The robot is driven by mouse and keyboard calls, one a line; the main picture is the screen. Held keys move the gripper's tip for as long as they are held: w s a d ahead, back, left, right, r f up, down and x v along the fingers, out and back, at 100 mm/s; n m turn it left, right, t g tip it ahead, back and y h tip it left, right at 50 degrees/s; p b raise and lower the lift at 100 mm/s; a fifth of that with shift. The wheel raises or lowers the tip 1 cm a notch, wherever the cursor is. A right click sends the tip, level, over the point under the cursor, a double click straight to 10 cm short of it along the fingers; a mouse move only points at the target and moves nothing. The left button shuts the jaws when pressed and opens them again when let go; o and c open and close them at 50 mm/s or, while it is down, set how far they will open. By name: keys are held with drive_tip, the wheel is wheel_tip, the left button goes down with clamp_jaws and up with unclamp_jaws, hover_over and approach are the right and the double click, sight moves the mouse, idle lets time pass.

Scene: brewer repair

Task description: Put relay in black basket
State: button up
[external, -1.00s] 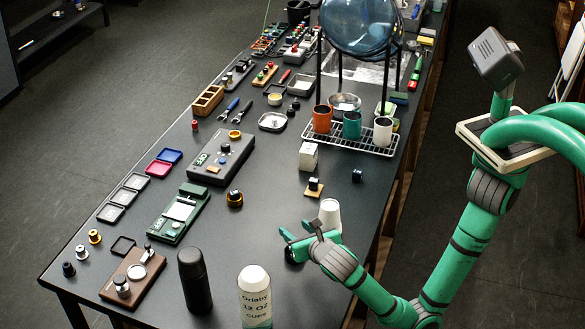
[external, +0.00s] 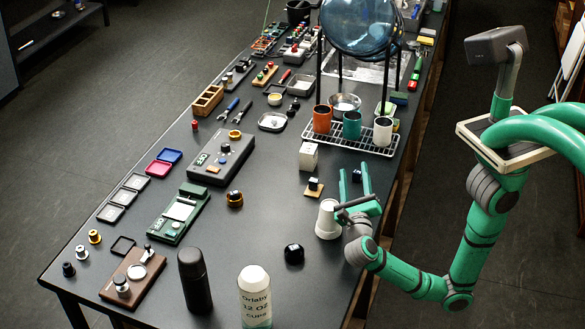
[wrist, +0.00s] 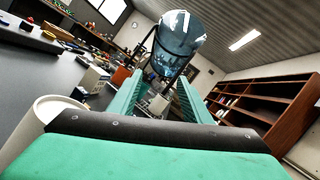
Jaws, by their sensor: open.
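My gripper (external: 355,171) is open near the table's right edge, its two green fingers pointing toward the back. A small dark block (external: 357,175), which may be the relay, shows between or just beyond the fingers; I cannot tell its depth between them. In the wrist view my gripper (wrist: 160,80) is open, with nothing clearly held. Another small dark block sits on a tan base (external: 314,190) to the left. A black container (external: 298,13) at the far back may be the black basket; its form is too small to be sure.
A white cup (external: 328,220) stands close beside my gripper's left side. A rounded black thing (external: 294,254) lies in front of it. A white box (external: 308,156) and a wire rack with cups (external: 360,146) stand behind. The front right tabletop is fairly clear.

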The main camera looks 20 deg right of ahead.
drive_tip(key=s+d+r+n+t+y, duration=0.1)
drive_tip(key=s+d+n+t+y, duration=0.2)
drive_tip(key=d+n, duration=0.5)
drive_tip(key=d+n+t+y, duration=0.2)
drive_tip(key=d+n+t, duration=0.35)
drive_tip(key=n, duration=0.35)
drive_tip(key=s+d+f+n+g+y, duration=0.1)
drive_tip(key=s+d+f+n+g, duration=0.2)
drive_tip(key=s+f+n+g, duration=0.3)
drive_tip(key=s+d+f+n+g+y, duration=0.2)
drive_tip(key=s+d+f+n+g, duration=0.2)
drive_tip(key=s+f+n, duration=0.5)
wheel_tip(320, 180, down, 8)
drive_tip(key=n+g, duration=0.2)
drive_tip(key=shift+s+d+f+n+g+y, duration=0.15)
drive_tip(key=shift+d+n+g+y, duration=0.15)
drive_tip(key=shift+n+g, duration=0.1)
